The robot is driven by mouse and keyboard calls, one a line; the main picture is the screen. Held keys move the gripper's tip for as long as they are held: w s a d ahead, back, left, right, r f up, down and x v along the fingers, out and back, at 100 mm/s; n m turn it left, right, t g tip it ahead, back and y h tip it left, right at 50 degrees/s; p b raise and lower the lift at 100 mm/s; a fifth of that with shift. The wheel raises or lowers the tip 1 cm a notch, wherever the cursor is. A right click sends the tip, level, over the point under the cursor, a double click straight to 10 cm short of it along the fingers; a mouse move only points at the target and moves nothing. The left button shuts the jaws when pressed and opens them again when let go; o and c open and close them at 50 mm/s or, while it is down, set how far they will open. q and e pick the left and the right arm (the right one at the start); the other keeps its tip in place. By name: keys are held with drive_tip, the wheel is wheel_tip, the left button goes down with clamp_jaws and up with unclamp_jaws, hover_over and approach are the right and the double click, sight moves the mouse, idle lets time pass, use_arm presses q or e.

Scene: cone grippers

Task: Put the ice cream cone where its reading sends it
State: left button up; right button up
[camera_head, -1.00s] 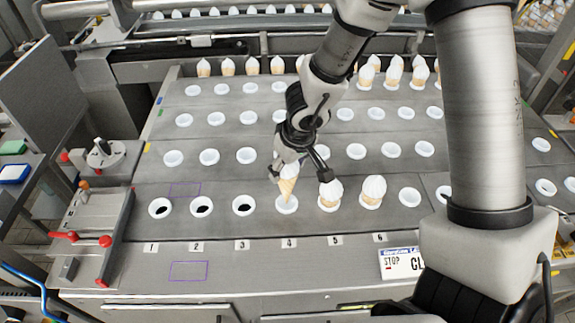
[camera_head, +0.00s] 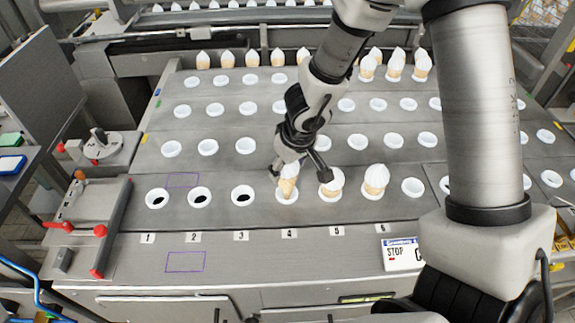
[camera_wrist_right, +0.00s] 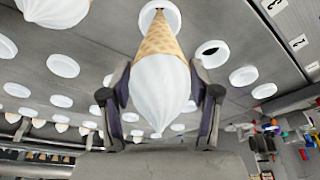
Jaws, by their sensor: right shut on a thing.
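My right gripper (camera_head: 290,171) is shut on an ice cream cone (camera_head: 288,187) with white cream and a tan wafer. The cone is upright, its tip in the white ring above label 4 (camera_head: 289,233); I cannot tell how firmly it is seated. In the right wrist view, the two fingers (camera_wrist_right: 160,92) clasp the cream of the cone (camera_wrist_right: 159,42), whose narrow end meets a white ring (camera_wrist_right: 160,12). Rings 1 (camera_head: 157,198), 2 (camera_head: 199,197) and 3 (camera_head: 242,195) are empty with dark insides. My left gripper is out of view.
Cones stand in the rings above labels 5 (camera_head: 331,183) and 6 (camera_head: 375,181), close to the right gripper. Several empty rings fill the rows behind. More cones line the back. A partly hidden STOP sign (camera_head: 399,255) is at the front right. A red-handled fixture (camera_head: 90,231) stands left.

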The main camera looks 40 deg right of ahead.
drive_tip(key=shift+s+f+b, duration=0.1)
drive_tip(key=shift+f+b, duration=0.3)
drive_tip(key=shift+f, duration=0.15)
drive_tip(key=shift+f+b, duration=0.35)
drive_tip(key=shift+a+f+b, duration=0.1)
drive_tip(key=shift+f+b, duration=1.15)
drive_tip(key=shift+f, duration=0.15)
drive_tip(key=o, duration=0.9)
drive_tip(key=shift+o, duration=0.2)
drive_tip(key=shift+r, duration=0.1)
